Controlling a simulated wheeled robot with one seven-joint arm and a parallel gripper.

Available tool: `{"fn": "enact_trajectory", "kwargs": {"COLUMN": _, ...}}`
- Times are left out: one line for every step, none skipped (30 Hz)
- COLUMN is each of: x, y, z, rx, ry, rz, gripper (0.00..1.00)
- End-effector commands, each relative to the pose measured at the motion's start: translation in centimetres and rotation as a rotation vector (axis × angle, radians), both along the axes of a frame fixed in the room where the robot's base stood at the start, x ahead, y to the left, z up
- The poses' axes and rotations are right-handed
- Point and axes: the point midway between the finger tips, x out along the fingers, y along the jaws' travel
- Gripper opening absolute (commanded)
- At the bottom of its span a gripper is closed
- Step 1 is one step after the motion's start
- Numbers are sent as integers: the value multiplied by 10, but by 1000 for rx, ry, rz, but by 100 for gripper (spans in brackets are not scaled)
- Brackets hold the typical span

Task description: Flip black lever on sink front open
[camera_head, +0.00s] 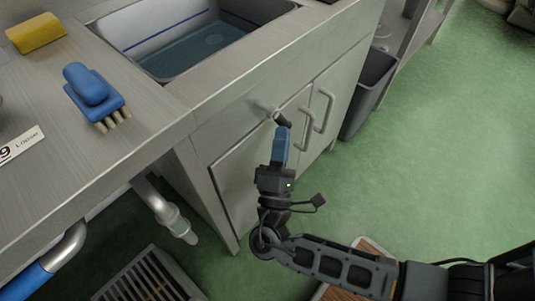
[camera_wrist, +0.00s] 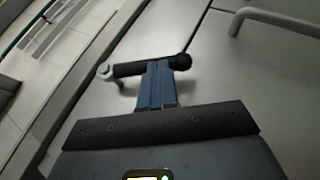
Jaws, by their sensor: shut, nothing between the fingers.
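The black lever (camera_wrist: 128,69) shows in the wrist view as a dark bar with a round knob at its right end, on a grey metal mount at its left end. It sits on the sink front (camera_head: 240,160), and in the head view the lever (camera_head: 281,119) is a small dark piece above my fingertips. My gripper (camera_head: 280,130) is shut, with its blue fingers together. In the wrist view the gripper (camera_wrist: 158,66) has its fingertips at the lever, between the mount and the knob. I cannot tell whether they touch it.
The sink basin (camera_head: 180,72) is set in the steel counter (camera_head: 60,175). A blue brush (camera_head: 92,92) and a yellow sponge (camera_head: 36,33) lie on the counter. Cabinet handles (camera_head: 322,110) stick out right of my gripper. A grey bin (camera_head: 368,90) stands beyond. Green floor is clear at right.

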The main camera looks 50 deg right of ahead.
Motion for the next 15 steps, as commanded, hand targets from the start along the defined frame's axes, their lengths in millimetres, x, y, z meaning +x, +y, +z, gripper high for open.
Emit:
{"fn": "enact_trajectory", "kwargs": {"x": 0, "y": -5, "z": -4, "rx": -47, "ry": 0, "rz": -4, "gripper": 0}}
{"fn": "enact_trajectory", "kwargs": {"x": 0, "y": -7, "z": -3, "rx": -76, "ry": 0, "rz": -4, "gripper": 0}}
{"fn": "enact_trajectory", "kwargs": {"x": 0, "y": -10, "z": -3, "rx": -114, "ry": 1, "rz": -3, "gripper": 0}}
{"fn": "enact_trajectory", "kwargs": {"x": 0, "y": -12, "z": -2, "rx": -142, "ry": 2, "rz": -2, "gripper": 0}}
{"fn": "enact_trajectory", "kwargs": {"x": 0, "y": -14, "z": -1, "rx": -171, "ry": 1, "rz": -3, "gripper": 0}}
{"fn": "enact_trajectory", "kwargs": {"x": 0, "y": -17, "z": 0, "rx": -209, "ry": 1, "rz": -3, "gripper": 0}}
{"fn": "enact_trajectory", "kwargs": {"x": 0, "y": -19, "z": 1, "rx": -237, "ry": 1, "rz": -3, "gripper": 0}}
{"fn": "enact_trajectory", "kwargs": {"x": 0, "y": -21, "z": 3, "rx": -231, "ry": -1, "rz": -1, "gripper": 0}}
{"fn": "enact_trajectory", "kwargs": {"x": 0, "y": -24, "z": 5, "rx": -228, "ry": -1, "rz": -1, "gripper": 0}}
{"fn": "enact_trajectory", "kwargs": {"x": 0, "y": -26, "z": 6, "rx": -228, "ry": -2, "rz": -2, "gripper": 0}}
{"fn": "enact_trajectory", "kwargs": {"x": 0, "y": -28, "z": 8, "rx": -227, "ry": -1, "rz": -1, "gripper": 0}}
{"fn": "enact_trajectory", "kwargs": {"x": 0, "y": -30, "z": 9, "rx": -227, "ry": -1, "rz": -1, "gripper": 0}}
{"fn": "enact_trajectory", "kwargs": {"x": 0, "y": -32, "z": 11, "rx": -226, "ry": -1, "rz": -1, "gripper": 0}}
{"fn": "enact_trajectory", "kwargs": {"x": 0, "y": -34, "z": 12, "rx": -226, "ry": -2, "rz": -2, "gripper": 0}}
{"fn": "enact_trajectory", "kwargs": {"x": 0, "y": -37, "z": 14, "rx": -224, "ry": -2, "rz": -3, "gripper": 0}}
